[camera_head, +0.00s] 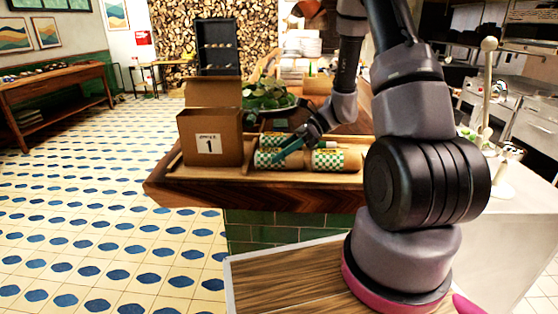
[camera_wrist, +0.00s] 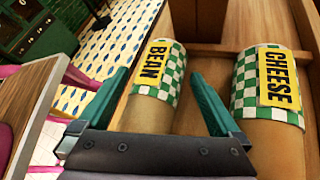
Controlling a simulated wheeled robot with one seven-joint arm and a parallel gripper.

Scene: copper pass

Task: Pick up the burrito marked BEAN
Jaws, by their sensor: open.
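The burrito marked BEAN (camera_wrist: 158,85) shows in the wrist view, wrapped in brown paper with a green-and-white checked band and a yellow label. It lies between the two green fingers of my open gripper (camera_wrist: 157,95), which hides its near end. The burrito marked CHEESE (camera_wrist: 268,90) lies beside it to the right, outside the fingers. In the head view, my gripper (camera_head: 289,150) is over the wooden tray (camera_head: 215,172), where wrapped burritos (camera_head: 337,160) lie. I cannot tell from the pictures whether the fingers touch the BEAN burrito.
A cardboard box marked 1 (camera_head: 210,135) stands with its lid up, left of my gripper. A bowl of green leaves (camera_head: 266,97) is behind it. The wooden counter (camera_head: 190,193) ends at the front left, with open tiled floor (camera_head: 100,200) beyond.

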